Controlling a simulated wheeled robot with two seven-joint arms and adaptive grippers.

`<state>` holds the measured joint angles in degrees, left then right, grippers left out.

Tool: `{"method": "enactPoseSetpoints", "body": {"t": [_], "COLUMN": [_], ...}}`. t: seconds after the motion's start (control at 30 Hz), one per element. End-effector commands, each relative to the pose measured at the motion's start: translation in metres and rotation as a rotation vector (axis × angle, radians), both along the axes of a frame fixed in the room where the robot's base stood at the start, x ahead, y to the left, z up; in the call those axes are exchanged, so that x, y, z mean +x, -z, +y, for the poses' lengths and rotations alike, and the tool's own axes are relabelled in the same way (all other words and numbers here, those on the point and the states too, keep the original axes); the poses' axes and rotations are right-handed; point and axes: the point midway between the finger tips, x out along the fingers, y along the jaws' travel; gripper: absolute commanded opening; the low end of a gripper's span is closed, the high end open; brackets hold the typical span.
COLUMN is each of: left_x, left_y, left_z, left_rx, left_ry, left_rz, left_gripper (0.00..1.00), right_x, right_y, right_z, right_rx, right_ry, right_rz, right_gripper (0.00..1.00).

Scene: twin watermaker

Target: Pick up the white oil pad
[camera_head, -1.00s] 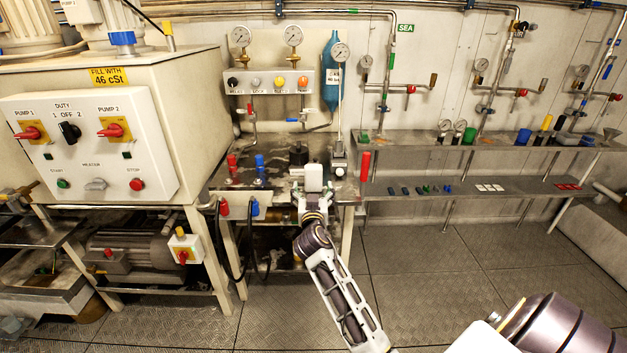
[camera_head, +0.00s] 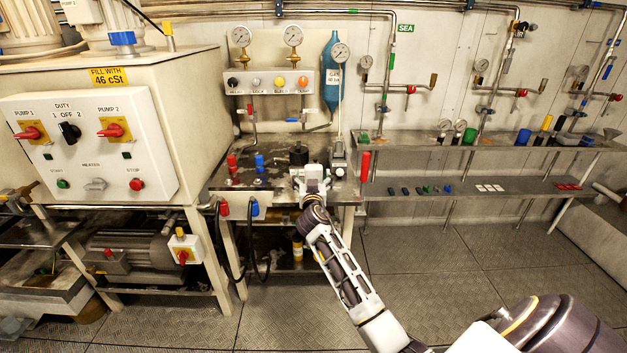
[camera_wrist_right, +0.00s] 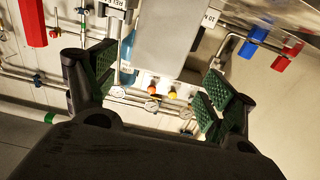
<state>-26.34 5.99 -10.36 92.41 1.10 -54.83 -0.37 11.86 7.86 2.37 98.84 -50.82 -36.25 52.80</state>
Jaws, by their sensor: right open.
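Several small flat white squares (camera_head: 490,187) lie on the lower shelf at the right in the head view. I cannot tell whether one is the white oil pad. My right gripper (camera_head: 311,176) is over the front of the steel bench, well left of those squares. In the right wrist view the right gripper (camera_wrist_right: 160,88) is open, its green-padded fingers wide apart. A pale grey, flat-faced shape (camera_wrist_right: 172,38) shows beyond and between the fingers; I cannot tell what it is. No contact shows. My left gripper is not in view.
A black cylinder (camera_head: 298,154) and red and blue fittings (camera_head: 259,162) stand on the bench (camera_head: 225,180). A red cylinder (camera_head: 365,165) is at its right. The lower shelf (camera_head: 460,191) also carries small dark, green and red parts. The floor in front is clear.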

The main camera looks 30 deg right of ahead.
Motion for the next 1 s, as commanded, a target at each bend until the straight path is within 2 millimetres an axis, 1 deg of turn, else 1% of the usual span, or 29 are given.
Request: {"method": "enactPoseSetpoints", "body": {"t": [0.13,0.57,0.77,1.0], "left_x": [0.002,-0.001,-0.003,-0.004], "left_y": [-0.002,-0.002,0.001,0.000], "left_z": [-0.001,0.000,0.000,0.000], "left_rx": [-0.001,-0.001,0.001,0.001], "left_ry": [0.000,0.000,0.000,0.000], "left_rz": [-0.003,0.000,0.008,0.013], "left_gripper": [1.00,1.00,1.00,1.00], "right_x": [0.004,0.006,0.016,0.035], "right_y": [0.000,0.000,0.000,0.000], "right_z": [-0.003,-0.004,-0.013,-0.027], "right_rx": [0.000,-0.001,-0.001,-0.001], "right_ry": [0.000,0.000,0.000,-0.001], "right_rz": [0.000,0.000,0.000,-0.001], "right_gripper": [0.84,0.84,0.84,0.84]}}
